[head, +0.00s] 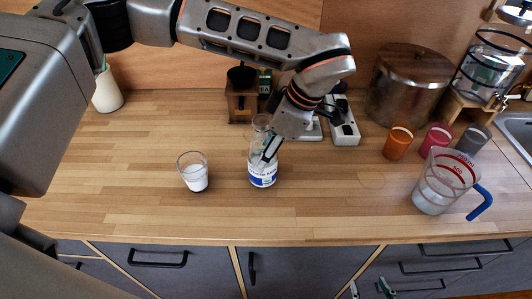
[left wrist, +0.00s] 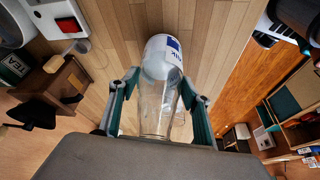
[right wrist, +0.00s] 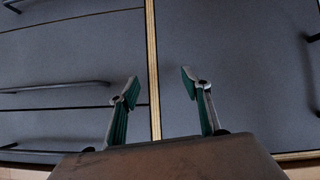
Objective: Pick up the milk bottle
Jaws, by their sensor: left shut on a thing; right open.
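The milk bottle (head: 262,174) is clear glass with a white and blue label, upright at the middle of the wooden counter. I cannot tell if its base touches the counter. My left gripper (head: 271,148) reaches down from above and is shut around its upper part, hiding some of the glass. In the left wrist view the bottle (left wrist: 161,72) lies between the two fingers of the left gripper (left wrist: 158,90). My right gripper (head: 370,289) is low in front of the drawers. It is open and empty in the right wrist view (right wrist: 160,83).
A glass of milk (head: 194,175) stands just left of the bottle. A coffee grinder (head: 242,102) and a white socket strip (head: 344,122) are behind it. A measuring jug (head: 440,185) and several coloured cups, one orange (head: 398,143), stand at right. The counter's front is clear.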

